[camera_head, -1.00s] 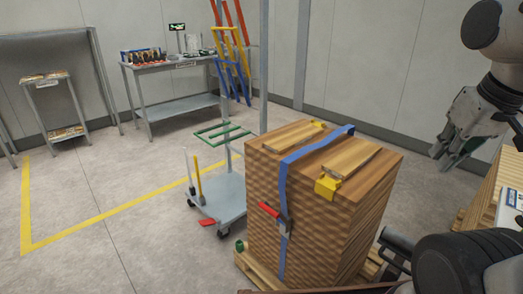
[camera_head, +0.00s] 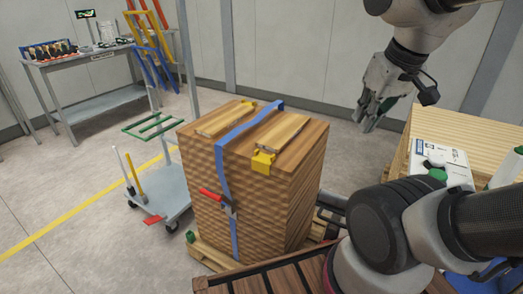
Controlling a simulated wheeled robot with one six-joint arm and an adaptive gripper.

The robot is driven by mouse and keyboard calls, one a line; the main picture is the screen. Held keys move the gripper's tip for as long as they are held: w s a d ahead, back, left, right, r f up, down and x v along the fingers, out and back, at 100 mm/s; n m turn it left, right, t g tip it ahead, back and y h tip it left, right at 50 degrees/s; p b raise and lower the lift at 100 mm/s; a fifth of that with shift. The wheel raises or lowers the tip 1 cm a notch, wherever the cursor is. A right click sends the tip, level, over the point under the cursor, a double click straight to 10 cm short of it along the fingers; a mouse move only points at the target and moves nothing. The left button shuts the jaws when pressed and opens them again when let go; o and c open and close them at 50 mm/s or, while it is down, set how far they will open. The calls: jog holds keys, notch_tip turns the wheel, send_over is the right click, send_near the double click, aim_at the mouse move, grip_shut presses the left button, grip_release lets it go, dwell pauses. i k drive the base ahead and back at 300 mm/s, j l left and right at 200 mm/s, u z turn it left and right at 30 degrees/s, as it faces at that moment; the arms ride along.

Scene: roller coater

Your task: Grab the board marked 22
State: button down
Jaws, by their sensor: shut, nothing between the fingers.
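No marking 22 can be read on any board in this view. A tall stack of wooden boards (camera_head: 255,195) stands on a pallet in the middle, with a blue strap (camera_head: 228,165) around it. Two short board pieces lie on top, one on the left (camera_head: 222,119) and one on the right (camera_head: 281,132). My gripper (camera_head: 368,122) hangs in the air to the upper right of the stack, pointing down, shut and empty. It is apart from everything.
A pale wooden stack (camera_head: 460,128) with a white box (camera_head: 440,165) on it stands at the right. A grey trolley (camera_head: 160,200) with a green frame stands left of the strapped stack. A grey workbench (camera_head: 90,95) is at the back left. Floor is free at the front left.

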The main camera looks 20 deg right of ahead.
aim_at(276, 139)
jog(key=k+l+z, duration=0.1)
jog(key=k, duration=0.55)
jog(key=i+j+z, duration=0.1)
jog(key=z, duration=0.3)
jog(key=j+z, duration=0.1)
jog(key=z, duration=0.25)
jog(key=i+j+z, duration=0.1)
jog(key=z, duration=0.3)
jog(key=i+j, duration=0.1)
jog(key=j, duration=0.35)
jog(key=i+j, duration=0.15)
jog(key=j, duration=0.3)
jog(key=i+j, duration=0.1)
jog(key=j, duration=0.35)
jog(key=i+j, duration=0.1)
jog(key=j, duration=0.4)
jog(key=i+j, duration=0.15)
jog(key=j, duration=0.3)
